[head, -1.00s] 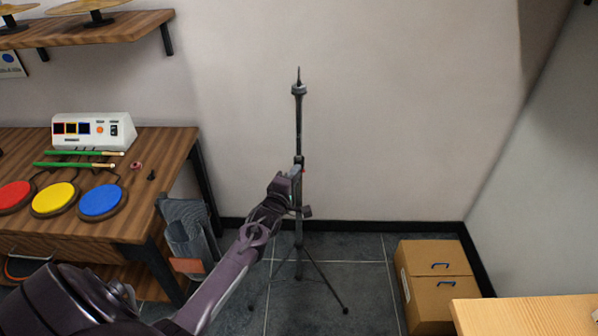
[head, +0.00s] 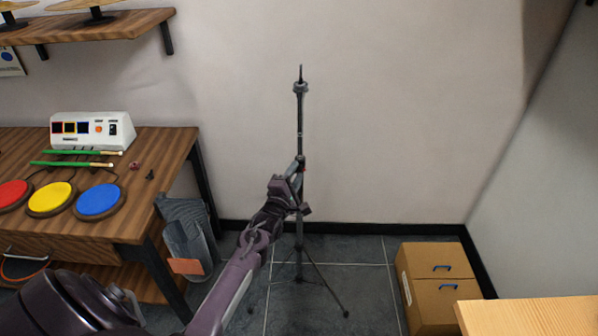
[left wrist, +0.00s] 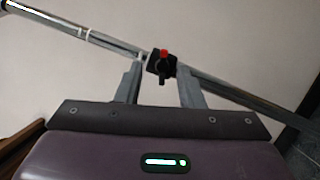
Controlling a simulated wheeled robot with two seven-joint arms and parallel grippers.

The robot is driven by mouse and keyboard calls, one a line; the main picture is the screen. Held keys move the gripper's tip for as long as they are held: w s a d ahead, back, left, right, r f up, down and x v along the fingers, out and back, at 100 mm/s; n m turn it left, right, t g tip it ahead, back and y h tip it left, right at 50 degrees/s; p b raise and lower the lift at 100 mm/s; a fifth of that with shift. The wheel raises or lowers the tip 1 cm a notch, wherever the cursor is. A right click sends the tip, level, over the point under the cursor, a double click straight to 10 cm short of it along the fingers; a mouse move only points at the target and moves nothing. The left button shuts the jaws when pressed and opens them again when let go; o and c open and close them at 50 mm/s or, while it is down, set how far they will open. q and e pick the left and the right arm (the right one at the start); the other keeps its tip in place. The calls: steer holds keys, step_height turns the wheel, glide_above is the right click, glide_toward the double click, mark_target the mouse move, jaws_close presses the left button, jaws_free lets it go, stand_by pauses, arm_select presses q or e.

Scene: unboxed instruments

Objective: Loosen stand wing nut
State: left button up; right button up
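The stand (head: 300,128) is a thin dark upright pole on spread tripod legs, standing on the floor near the wall. In the left wrist view its pole (left wrist: 105,40) runs slantwise across the picture. The wing nut (left wrist: 163,62) is a small dark piece with a red end at the black collar on the pole. My left gripper (left wrist: 160,76) is open, its two grey fingers apart on either side of the wing nut. In the head view my left gripper (head: 298,188) is at the pole's mid-height and hides part of it. My right gripper is not in view.
A wooden table (head: 120,218) with coloured pads (head: 100,200) and a white console (head: 90,130) is at the left. A grey bin (head: 185,225) stands beside it. Cardboard boxes (head: 432,262) and a light tabletop (head: 540,315) are at the right.

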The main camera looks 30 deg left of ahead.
arm_select(q)
steer(key=shift+f, duration=0.3)
steer(key=shift+s+d+r+p, duration=0.1)
steer(key=shift+s+d+p, duration=0.2)
steer(key=shift+s+p, duration=0.3)
steer(key=shift+s+d+p, duration=0.25)
steer(key=shift+s+p, duration=0.3)
steer(key=p+v, duration=0.2)
steer(key=v, duration=0.1)
steer(key=shift+s, duration=0.25)
